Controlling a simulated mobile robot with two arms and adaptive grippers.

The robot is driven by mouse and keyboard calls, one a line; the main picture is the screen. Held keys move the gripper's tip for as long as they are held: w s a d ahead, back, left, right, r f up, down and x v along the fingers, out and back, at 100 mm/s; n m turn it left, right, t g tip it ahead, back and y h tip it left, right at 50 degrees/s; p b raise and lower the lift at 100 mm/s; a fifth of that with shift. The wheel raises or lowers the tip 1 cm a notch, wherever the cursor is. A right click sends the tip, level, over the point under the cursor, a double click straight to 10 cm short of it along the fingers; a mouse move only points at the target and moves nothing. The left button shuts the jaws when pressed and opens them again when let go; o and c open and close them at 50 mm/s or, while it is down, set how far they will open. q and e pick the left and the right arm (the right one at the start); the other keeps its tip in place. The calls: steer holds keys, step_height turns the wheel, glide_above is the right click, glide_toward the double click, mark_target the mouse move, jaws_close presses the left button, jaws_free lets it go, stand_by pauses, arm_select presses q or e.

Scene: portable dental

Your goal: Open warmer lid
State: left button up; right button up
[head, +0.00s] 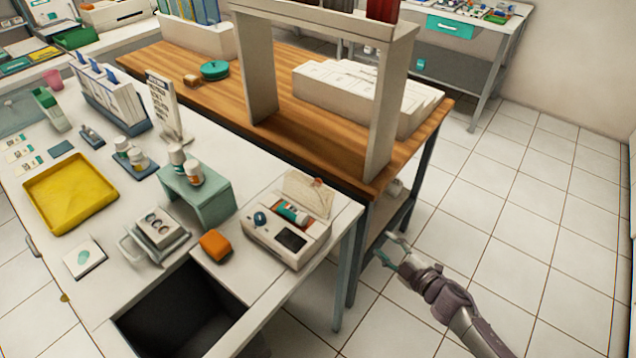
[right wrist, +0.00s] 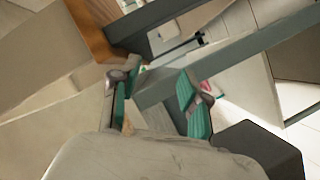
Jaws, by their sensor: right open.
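The warmer, a small white box (head: 270,240) with a dark panel, a blue knob and teal and orange items in its top recess, sits near the right end of the white table. A beige lid-like panel (head: 307,192) stands tilted up at its back edge, with a small brown piece on top. My right gripper (head: 388,250) is open and empty, right of the table and apart from the warmer, over the floor side. In the right wrist view, its teal-padded fingers (right wrist: 155,95) are spread with grey frame bars beyond them. My left gripper is out of view.
A wooden-topped bench (head: 330,135) with a white shelf frame stands behind the table; its legs and lower shelf are near my right gripper. An orange block (head: 215,245), a green stand (head: 200,195) and a yellow tray (head: 68,190) share the table. Tiled floor at right is clear.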

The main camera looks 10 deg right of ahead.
mark_target(318, 182)
steer(key=a+r+n+g+y, duration=0.1)
steer(key=a+r+n+y, duration=0.25)
steer(key=r, duration=0.45)
steer(key=a+r+n+y, duration=0.3)
steer(key=a+r+n, duration=0.15)
steer(key=r, duration=0.35)
steer(key=shift+n, duration=0.4)
steer(key=x, duration=0.8)
steer(key=f+x, duration=0.1)
steer(key=x, duration=0.4)
steer(key=shift+w+d+p, duration=0.25)
steer(key=shift+w+p, duration=0.1)
steer(key=shift+w, duration=0.05)
jaws_close()
